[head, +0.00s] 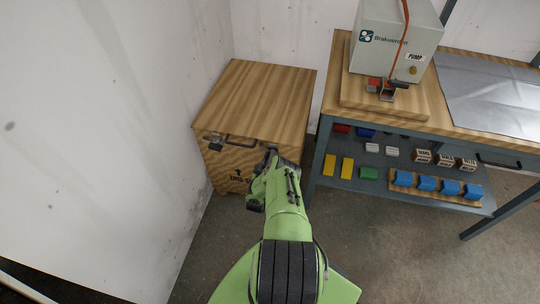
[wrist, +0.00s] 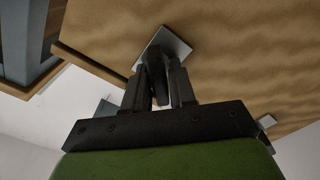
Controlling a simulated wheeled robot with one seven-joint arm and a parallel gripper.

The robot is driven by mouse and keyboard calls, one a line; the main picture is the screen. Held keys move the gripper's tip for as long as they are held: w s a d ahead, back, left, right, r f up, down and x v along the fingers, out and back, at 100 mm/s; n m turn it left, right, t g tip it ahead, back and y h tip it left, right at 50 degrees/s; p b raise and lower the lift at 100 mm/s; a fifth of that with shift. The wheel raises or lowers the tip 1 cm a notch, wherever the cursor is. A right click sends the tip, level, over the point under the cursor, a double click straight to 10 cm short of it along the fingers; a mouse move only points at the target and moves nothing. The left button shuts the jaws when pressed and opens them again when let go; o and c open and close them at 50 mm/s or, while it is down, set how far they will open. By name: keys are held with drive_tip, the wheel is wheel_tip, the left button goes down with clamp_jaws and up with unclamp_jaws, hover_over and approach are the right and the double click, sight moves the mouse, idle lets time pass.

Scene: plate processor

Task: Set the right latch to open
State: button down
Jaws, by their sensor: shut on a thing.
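The wooden crate (head: 258,95) stands on the floor by the wall, its lid down. The right latch is on the crate's front near its right corner. In the head view my gripper (head: 268,157) covers it. In the wrist view its light metal plate (wrist: 172,43) shows against the wood, with a dark lever (wrist: 155,68) in front. My gripper (wrist: 162,72) has its fingers shut on that dark lever. The left latch (head: 215,142) is on the front near the left corner. The exact angle of the right latch lever is hard to tell.
A dark handle (head: 241,142) sits on the crate's front between the latches. A workbench (head: 445,125) with a white pump box (head: 392,40) stands close to the right, with several coloured blocks on its lower shelf (head: 385,182). The white wall is near on the left.

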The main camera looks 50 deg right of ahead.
drive_tip(key=n+p, duration=0.1)
drive_tip(key=n, duration=0.5)
drive_tip(key=shift+w+f+n+p, duration=0.1)
drive_tip(key=shift+n+p, duration=0.2)
drive_tip(key=shift+p, duration=0.05)
idle(0.4)
drive_tip(key=c, duration=1.1)
unclamp_jaws()
drive_tip(key=shift+f, duration=0.15)
